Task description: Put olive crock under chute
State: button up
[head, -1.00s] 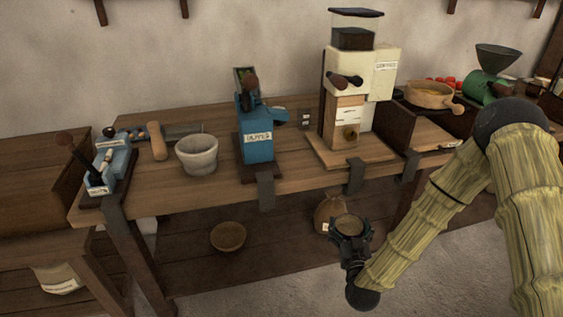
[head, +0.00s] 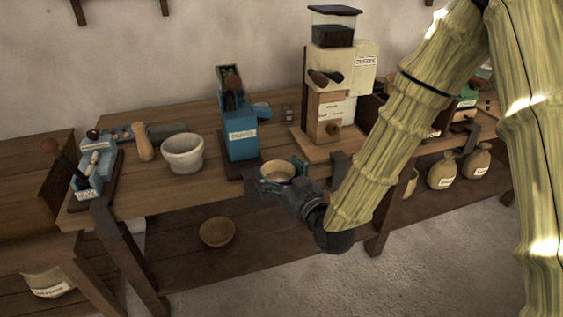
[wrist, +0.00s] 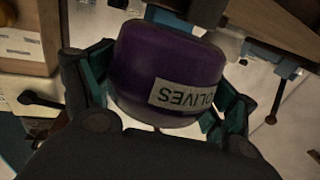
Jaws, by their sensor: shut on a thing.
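The olive crock is a small round purple pot with a white OLIVES label, upside down in the wrist view (wrist: 172,65). In the head view its pale open top (head: 277,171) shows at the bench's front edge. My gripper (head: 280,183) is shut around it, one finger on each side, and holds it roughly upright. The blue olive machine (head: 239,132), with green olives in its top and a white label, stands on the bench just behind and left of the crock. A blue part (head: 262,110) juts from its right side; whether this is the chute I cannot tell.
A grey mortar (head: 183,154) stands left of the machine. A cream grinder (head: 325,85) on a wooden base stands to the right. A bowl (head: 217,232) lies on the lower shelf.

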jog(key=shift+s+a+r+n+y, duration=0.2)
jog(key=shift+s+a+r, duration=0.1)
jog(key=shift+r, duration=0.15)
jog(key=shift+s+a+r+n+y, duration=0.1)
jog(key=shift+s+a+r+y, duration=0.1)
jog(key=shift+s+a+r, duration=0.15)
jog(key=shift+w+r, duration=0.15)
jog(key=shift+w, duration=0.1)
jog(key=w, duration=0.5)
jog(key=w+d+f+p, duration=0.1)
jog(key=w, duration=0.4)
jog(key=w+d, duration=0.1)
jog(key=w, duration=0.4)
jog(key=shift+w+d+f, duration=0.1)
jog(key=shift+w+f, duration=0.1)
jog(key=shift+f, duration=1.75)
jog(key=shift+f, duration=0.15)
jog(key=o, duration=1.1)
